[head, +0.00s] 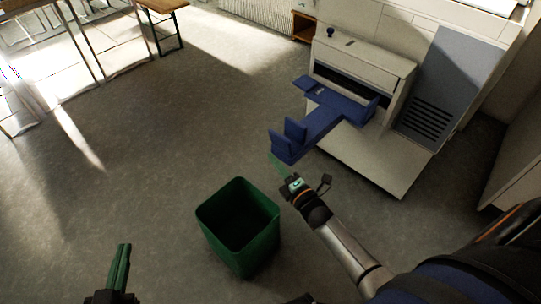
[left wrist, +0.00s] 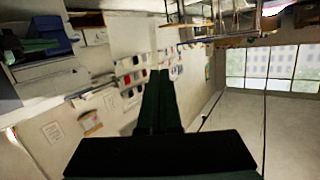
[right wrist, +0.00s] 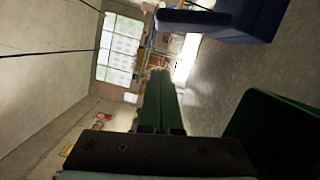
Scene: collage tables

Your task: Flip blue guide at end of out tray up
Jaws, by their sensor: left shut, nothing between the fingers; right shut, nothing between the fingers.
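A blue out tray (head: 325,122) sticks out from the front of a white printer. At its near end are blue guide pieces (head: 294,131); one looks raised, but I cannot tell the exact angle of each. My right gripper (head: 273,158) is shut and empty, its green fingers just below the tray's near end; I cannot tell if they touch it. In the right wrist view, blue tray parts (right wrist: 240,18) show at the top, above and right of the fingers (right wrist: 158,75). My left gripper (head: 124,246) is shut and empty over the floor, far from the tray.
A green open bin (head: 240,184) stands on the floor below the tray and left of my right arm. The white printer (head: 365,65) has a grey panel (head: 440,85) at its right. A wooden-topped table (head: 163,5) is at the back.

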